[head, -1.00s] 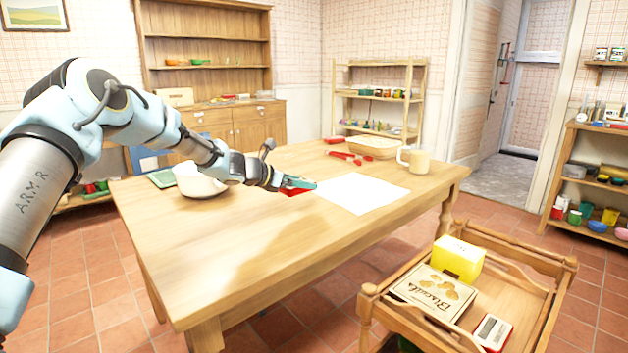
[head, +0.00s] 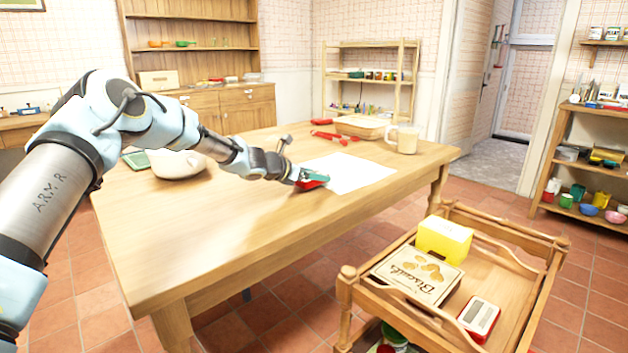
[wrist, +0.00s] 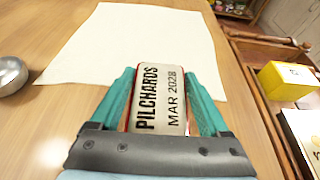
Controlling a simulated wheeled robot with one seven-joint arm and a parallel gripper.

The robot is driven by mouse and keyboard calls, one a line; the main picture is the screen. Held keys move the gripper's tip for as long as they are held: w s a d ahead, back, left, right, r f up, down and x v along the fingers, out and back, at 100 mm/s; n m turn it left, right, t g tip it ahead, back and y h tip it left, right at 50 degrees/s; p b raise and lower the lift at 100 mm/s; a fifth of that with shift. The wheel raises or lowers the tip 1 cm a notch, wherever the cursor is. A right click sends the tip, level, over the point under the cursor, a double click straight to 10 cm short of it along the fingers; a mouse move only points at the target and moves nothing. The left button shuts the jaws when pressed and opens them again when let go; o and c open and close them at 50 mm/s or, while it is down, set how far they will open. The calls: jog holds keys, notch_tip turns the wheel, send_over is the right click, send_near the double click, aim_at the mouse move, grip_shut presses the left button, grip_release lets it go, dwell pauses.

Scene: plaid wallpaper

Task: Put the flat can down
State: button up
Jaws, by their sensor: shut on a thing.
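The flat can (wrist: 158,100), labelled PILCHARDS, is between the two teal fingers of my gripper (wrist: 160,95) in the wrist view. In the head view the can (head: 312,182) shows red in my gripper (head: 308,178), at the near left edge of a white sheet (head: 350,174) on the table (head: 200,235). My gripper is shut on the can. The sheet also lies ahead of the can in the wrist view (wrist: 140,45). I cannot tell whether the can touches the table.
A wooden trolley (head: 500,270) with a yellow box (head: 444,239) is at the right. The table's near part is clear.

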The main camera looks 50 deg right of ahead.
jog(key=shift+f, duration=0.45)
jog(key=shift+f, duration=0.1)
jog(key=shift+a+f+b, duration=0.1)
jog(key=shift+f+b, duration=0.35)
jog(key=shift+b, duration=0.05)
jog(key=o, duration=1.4)
jog(key=shift+c, duration=0.2)
jog(key=shift+r, duration=0.1)
jog(key=v, duration=0.8)
jog(key=b+v, duration=0.1)
jog(key=v, duration=0.3)
jog(key=shift+r, duration=0.4)
